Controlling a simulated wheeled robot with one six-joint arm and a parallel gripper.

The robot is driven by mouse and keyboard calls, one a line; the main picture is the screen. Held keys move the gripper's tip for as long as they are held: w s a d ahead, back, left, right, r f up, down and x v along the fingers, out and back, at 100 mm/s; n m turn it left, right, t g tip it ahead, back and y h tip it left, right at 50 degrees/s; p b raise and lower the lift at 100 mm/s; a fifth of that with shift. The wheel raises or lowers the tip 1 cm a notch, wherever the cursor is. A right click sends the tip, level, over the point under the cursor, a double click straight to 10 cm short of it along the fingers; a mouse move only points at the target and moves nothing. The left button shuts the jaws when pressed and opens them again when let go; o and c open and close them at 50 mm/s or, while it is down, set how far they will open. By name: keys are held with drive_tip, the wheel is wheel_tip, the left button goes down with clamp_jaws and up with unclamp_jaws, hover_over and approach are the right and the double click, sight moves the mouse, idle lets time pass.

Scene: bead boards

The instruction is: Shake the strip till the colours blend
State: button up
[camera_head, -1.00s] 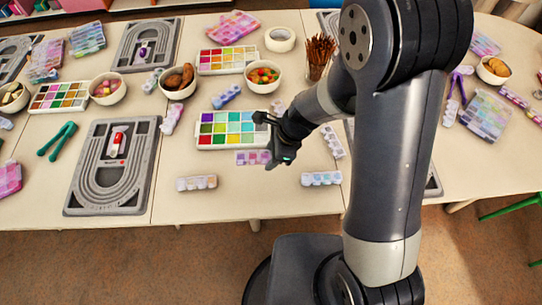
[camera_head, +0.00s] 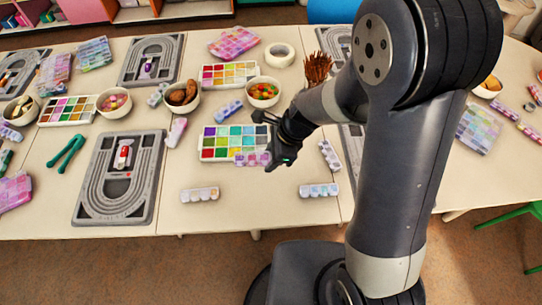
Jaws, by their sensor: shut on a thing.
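A pink and purple strip (camera_head: 252,159) of small compartments shows in the head view, in front of the near edge of a paint-like palette of bright colours (camera_head: 206,141). My gripper (camera_head: 272,160) is shut on the strip's right end. The dark fingers hide that end. The strip looks roughly level; how high it is above the table, I cannot tell. Its contents are too small to tell apart, so I cannot see how far the colours are mixed.
A pale strip (camera_head: 200,194) and a bluish strip (camera_head: 319,190) lie near the table's front edge. Another strip (camera_head: 329,155) lies right of my gripper. A grey bead board (camera_head: 85,198) is at the left. A bowl of colourful pieces (camera_head: 263,104) stands behind. Bare table lies between the front strips.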

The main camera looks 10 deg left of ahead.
drive_tip(key=f, duration=0.3)
drive_tip(key=shift+w+a, duration=0.1)
drive_tip(key=shift+w, duration=0.1)
wheel_tip(320, 180, up, 5)
drive_tip(key=shift+w+r, duration=0.1)
drive_tip(key=shift+r, duration=0.1)
drive_tip(key=shift+s, duration=0.4)
drive_tip(key=shift+w+f, duration=0.15)
drive_tip(key=shift+f, duration=1.2)
drive_tip(key=shift+w+f, duration=0.15)
drive_tip(key=shift+f, duration=1.2)
drive_tip(key=shift+w+r, duration=0.1)
drive_tip(key=shift+w, duration=0.05)
drive_tip(key=shift+s+r, duration=0.15)
drive_tip(key=shift+s, duration=0.15)
drive_tip(key=shift+w, duration=0.15)
